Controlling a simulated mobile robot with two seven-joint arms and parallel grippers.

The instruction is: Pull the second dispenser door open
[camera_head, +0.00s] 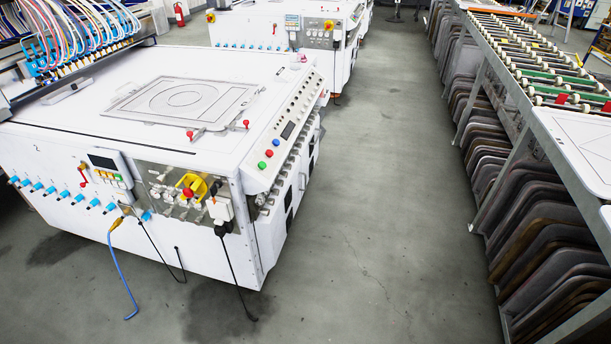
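No part that I can clearly tell as a dispenser door shows in the head view. A large white machine (60,235) fills the left side. Its right-hand side (272,240) has upright panels with small dark openings and a row of metal fittings, seen at a steep angle. I cannot tell which of these panels, if any, is a door, or whether one stands open. Neither of my grippers is in view.
A sloped control panel (290,120) with coloured buttons runs along the machine's right edge. Cables hang from its front to the floor. A second white machine (262,22) stands behind. A roller rack (530,130) with stacked dark panels lines the right. The grey floor (390,200) between is clear.

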